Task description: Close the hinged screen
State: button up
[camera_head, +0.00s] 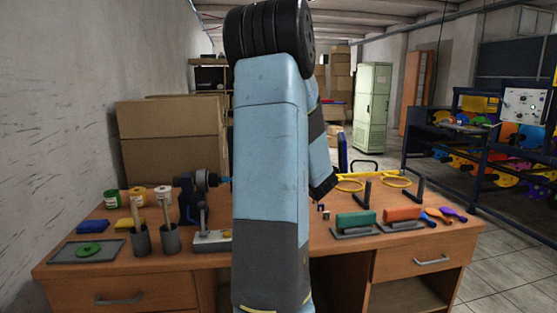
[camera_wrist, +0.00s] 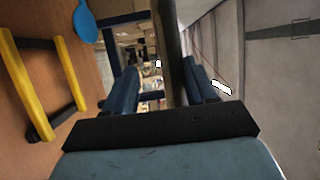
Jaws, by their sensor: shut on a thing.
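The hinged screen shows as a dark blue frame (camera_wrist: 116,38) standing up from the tabletop in the wrist view, with a dark bar (camera_wrist: 169,45) running between my fingers. In the head view only a narrow dark blue strip (camera_head: 342,154) shows beside my arm, which hides most of the screen. My gripper (camera_wrist: 162,82) has one blue finger on each side of the bar and is shut on the screen's frame. The exact contact is hard to see. The fingertips are hidden in the head view.
A yellow frame (camera_wrist: 18,92) lies near the gripper; a yellow rack with rings (camera_head: 372,177) is on the desk (camera_head: 310,236). Green (camera_head: 355,220) and orange (camera_head: 402,213) blocks sit at the front right. A dark device (camera_head: 188,200) and cups (camera_head: 141,241) stand left.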

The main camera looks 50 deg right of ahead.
jog(key=shift+a+f, duration=0.15)
jog(key=shift+f, duration=0.15)
jog(key=shift+s+f, duration=0.1)
jog(key=shift+s, duration=0.1)
jog(key=v, duration=1.3)
jog(key=shift+s+r, duration=0.2)
jog(key=shift+r, duration=0.1)
jog(key=shift+c, duration=0.5)
